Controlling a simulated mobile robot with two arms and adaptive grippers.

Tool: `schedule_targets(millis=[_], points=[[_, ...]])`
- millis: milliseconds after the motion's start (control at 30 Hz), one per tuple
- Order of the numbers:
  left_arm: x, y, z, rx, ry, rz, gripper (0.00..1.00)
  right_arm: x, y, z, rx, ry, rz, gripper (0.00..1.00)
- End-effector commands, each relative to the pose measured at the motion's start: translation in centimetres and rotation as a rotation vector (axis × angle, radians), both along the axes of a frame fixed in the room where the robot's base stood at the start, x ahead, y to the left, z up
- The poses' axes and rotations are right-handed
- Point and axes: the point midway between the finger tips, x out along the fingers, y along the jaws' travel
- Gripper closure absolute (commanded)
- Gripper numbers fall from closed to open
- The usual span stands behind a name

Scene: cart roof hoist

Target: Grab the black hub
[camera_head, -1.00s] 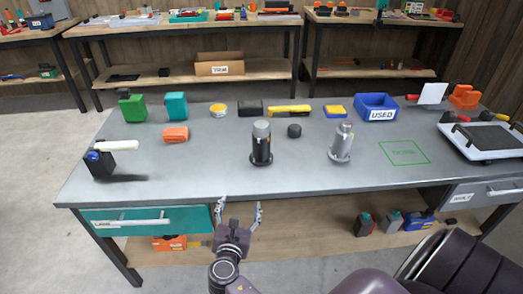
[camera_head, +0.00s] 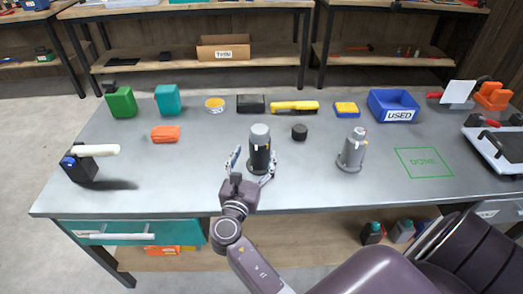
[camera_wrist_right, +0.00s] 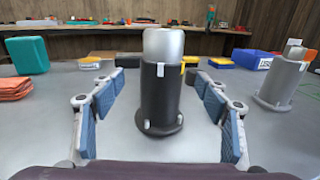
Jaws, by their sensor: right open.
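The black hub (camera_head: 259,157) stands upright on the grey bench top, a dark cylinder with a flanged foot and a silver-grey cylinder on top. It also shows in the right wrist view (camera_wrist_right: 158,95), centred between my fingers. My right gripper (camera_head: 253,164) is open at the hub's near side, one finger to each side of it. In the right wrist view the blue-padded fingers (camera_wrist_right: 160,103) show clear gaps to the hub on both sides. My left gripper is out of view.
A grey hub (camera_head: 352,150) stands to the right and a small black cap (camera_head: 299,132) behind right. An orange block (camera_head: 165,134), yellow tool (camera_head: 294,107) and blue USED bin (camera_head: 392,105) stand further off. The bench's front edge is close below my gripper.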

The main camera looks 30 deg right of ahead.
Motion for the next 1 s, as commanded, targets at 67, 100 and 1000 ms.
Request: schedule_targets(millis=[67,100,1000], points=[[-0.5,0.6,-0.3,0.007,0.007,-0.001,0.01,0.6,-0.6,0.0,0.001,-0.002,0.001,0.32],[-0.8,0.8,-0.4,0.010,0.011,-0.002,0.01,0.8,-0.9,0.0,0.001,-0.002,0.001,0.32],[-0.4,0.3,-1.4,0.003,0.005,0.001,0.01,3.9,-4.7,0.3,0.001,0.000,0.001,0.63]])
